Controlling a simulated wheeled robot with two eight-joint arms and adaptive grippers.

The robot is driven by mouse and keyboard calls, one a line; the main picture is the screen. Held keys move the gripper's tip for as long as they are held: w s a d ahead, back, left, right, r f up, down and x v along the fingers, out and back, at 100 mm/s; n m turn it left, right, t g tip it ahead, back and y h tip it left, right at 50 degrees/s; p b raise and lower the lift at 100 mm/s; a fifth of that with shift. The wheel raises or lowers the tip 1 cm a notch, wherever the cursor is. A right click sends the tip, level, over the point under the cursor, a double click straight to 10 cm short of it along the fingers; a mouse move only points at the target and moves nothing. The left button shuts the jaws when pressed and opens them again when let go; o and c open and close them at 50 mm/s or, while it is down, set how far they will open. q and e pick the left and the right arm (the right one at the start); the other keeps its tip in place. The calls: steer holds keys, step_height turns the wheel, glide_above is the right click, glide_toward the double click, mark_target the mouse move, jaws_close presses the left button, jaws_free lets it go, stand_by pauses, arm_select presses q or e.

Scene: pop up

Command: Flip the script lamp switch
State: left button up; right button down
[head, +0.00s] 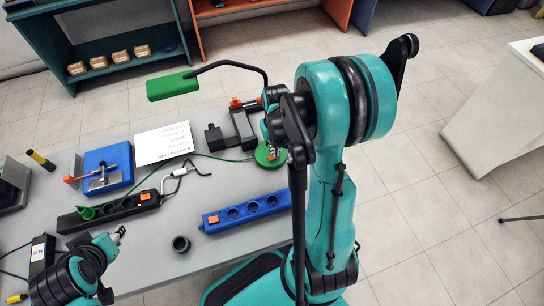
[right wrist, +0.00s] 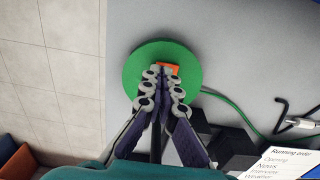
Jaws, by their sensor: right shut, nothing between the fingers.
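The script lamp has a green head (head: 173,86) on a bent black arm above a white printed sheet (head: 163,144). Its round green base (head: 270,163) is on the grey table, partly hidden by my right arm. In the right wrist view the base (right wrist: 136,72) carries a small orange switch (right wrist: 173,68). My right gripper (right wrist: 163,70) is shut and empty, its fingertips over the base at the switch; I cannot tell whether they touch. In the head view my right gripper (head: 273,151) is mostly hidden. My left gripper (head: 119,234) is low at the left, its fingers too small to read.
A blue power strip (head: 245,211), a black power strip (head: 110,210) with a green plug, and a small dark cup (head: 181,244) lie on the table. A blue box with a clamp (head: 104,168) stands left. Black blocks (head: 228,134) are beside the base. A green cable crosses the table.

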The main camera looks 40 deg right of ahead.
steer(key=shift+f+b, duration=0.5)
steer(key=shift+f, duration=0.05)
step_height(320, 180, up, 7)
steer(key=p, duration=0.5)
steer(key=shift+p, duration=0.3)
stand_by(0.7)
steer(key=s+a+r+n+t, duration=0.1)
steer(key=s+a+r+t, duration=0.1)
steer(key=a+r, duration=0.5)
steer(key=s+a+r+n+t, duration=0.2)
steer(key=a+r+t, duration=0.3)
steer(key=a+r, duration=0.2)
steer(key=shift+s+a+r+n, duration=0.3)
steer(key=shift+a+r, duration=0.1)
steer(key=shift+a, duration=0.45)
